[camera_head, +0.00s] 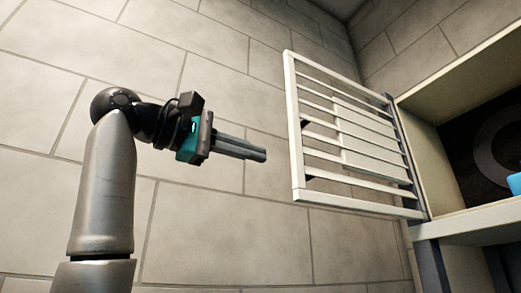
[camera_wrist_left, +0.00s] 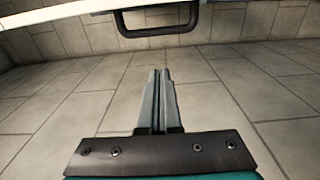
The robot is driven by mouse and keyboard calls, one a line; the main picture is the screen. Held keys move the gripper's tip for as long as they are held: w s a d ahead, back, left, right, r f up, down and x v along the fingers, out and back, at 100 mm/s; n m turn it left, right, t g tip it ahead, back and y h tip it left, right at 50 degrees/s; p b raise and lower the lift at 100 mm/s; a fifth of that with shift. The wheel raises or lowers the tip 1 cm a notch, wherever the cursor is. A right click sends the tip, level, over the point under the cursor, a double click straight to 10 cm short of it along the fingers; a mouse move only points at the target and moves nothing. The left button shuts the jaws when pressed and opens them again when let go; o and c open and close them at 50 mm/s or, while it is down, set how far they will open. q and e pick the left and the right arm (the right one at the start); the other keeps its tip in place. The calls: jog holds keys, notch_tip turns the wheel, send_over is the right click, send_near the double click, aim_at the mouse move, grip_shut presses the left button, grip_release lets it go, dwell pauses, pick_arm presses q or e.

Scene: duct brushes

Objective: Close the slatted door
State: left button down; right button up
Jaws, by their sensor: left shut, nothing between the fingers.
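The slatted door (camera_head: 350,135) is a white frame with horizontal slats. It stands wide open, swung out to the left of the cabinet (camera_head: 465,218), with its hinge side at the cabinet's left edge. My left gripper (camera_head: 262,155) is shut and empty, a short gap to the left of the door's free edge, pointing toward it. In the left wrist view the closed fingers (camera_wrist_left: 159,75) point toward a dark handle (camera_wrist_left: 163,30) on a pale bar at the top, which appears to be part of the door. My right gripper is not in view.
The cabinet is open at the right, with a dark interior holding a round dark shape (camera_head: 500,145) and a blue object (camera_head: 515,183) at the picture's edge. A tiled wall (camera_head: 215,225) lies behind. The space between my left gripper and the door looks clear.

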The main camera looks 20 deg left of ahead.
pick_arm(q)
jog(key=w+d+p, duration=0.2)
jog(key=w+d, duration=0.1)
jog(key=d, duration=0.3)
dwell(0.3)
dwell(0.4)
